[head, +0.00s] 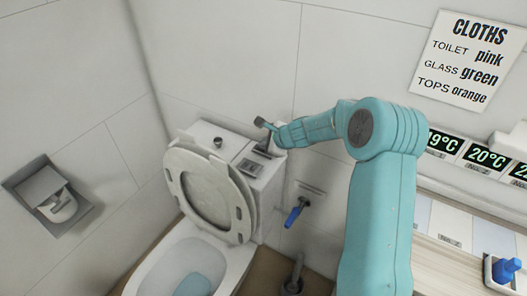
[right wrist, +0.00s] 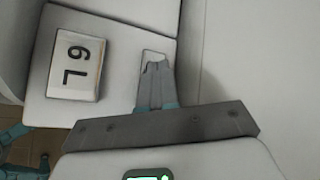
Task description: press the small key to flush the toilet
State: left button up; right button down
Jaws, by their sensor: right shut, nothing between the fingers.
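The toilet (head: 190,262) stands against the wall with its lid (head: 208,190) raised. Its tank (head: 205,133) has a grey panel (head: 250,167) on top. In the right wrist view, a pale key marked "6 L" (right wrist: 75,65) lies left of the fingers. A smaller light-edged rectangle (right wrist: 153,53) shows at the fingertips, mostly covered by them; I cannot read a mark on it. My right gripper (head: 265,149) is shut and empty, pointing down at the panel. It also shows in the right wrist view (right wrist: 155,68). I cannot tell whether the tips touch. My left gripper is not in view.
A blue-handled item (head: 294,216) hangs on the wall right of the toilet. A paper holder (head: 48,195) is on the left wall. A counter (head: 445,262) with a blue bottle (head: 507,269) is at right.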

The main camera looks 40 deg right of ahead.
jog(key=shift+f+b, duration=0.9)
jog(key=shift+f, duration=0.05)
dwell(1.0)
jog(key=shift+r+p, duration=1.3)
jog(key=shift+r, duration=0.05)
notch_tip(320, 180, up, 5)
jog(key=p, duration=0.5)
jog(key=shift+r, duration=0.1)
dwell(0.5)
